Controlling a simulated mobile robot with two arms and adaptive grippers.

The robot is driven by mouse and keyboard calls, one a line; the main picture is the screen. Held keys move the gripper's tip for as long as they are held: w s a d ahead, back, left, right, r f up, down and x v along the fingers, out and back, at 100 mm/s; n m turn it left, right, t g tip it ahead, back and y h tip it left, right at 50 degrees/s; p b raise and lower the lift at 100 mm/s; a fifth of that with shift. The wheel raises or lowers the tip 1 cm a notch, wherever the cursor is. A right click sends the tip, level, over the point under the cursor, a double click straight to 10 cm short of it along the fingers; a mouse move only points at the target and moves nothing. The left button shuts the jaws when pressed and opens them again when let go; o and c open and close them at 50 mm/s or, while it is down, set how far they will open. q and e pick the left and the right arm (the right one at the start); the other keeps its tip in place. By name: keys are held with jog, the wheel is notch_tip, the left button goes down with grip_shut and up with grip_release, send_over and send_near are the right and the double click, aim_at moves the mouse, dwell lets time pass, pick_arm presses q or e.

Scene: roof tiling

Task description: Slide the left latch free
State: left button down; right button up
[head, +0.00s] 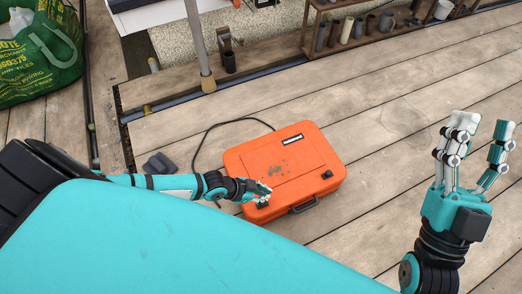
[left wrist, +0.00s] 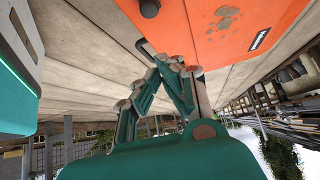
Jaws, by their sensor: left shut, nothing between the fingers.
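An orange case (head: 290,160) lies closed on the wooden planks, with a dark handle (head: 304,205) on its near side. A small black latch (head: 327,174) shows at its near right corner. The left latch is at the near left corner, mostly hidden by my left gripper (head: 263,192). That gripper is shut and empty over the corner; I cannot tell whether it touches the latch. In the left wrist view its fingers (left wrist: 175,62) meet at the tips, close to the edge of the orange case (left wrist: 225,30). My right gripper (head: 484,128) is open and empty, raised at the right, away from the case.
A black cable (head: 205,135) curves behind the case. A small grey block (head: 159,165) lies on the planks to its left. A green bag (head: 40,50) stands at the far left and a shelf with pots (head: 345,30) at the back. Planks right of the case are clear.

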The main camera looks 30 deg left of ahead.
jog(key=shift+w+a+f+g+h, duration=0.1)
jog(key=shift+w+f+g+h, duration=0.4)
jog(key=shift+w+f+g, duration=0.55)
jog(key=shift+f, duration=0.1)
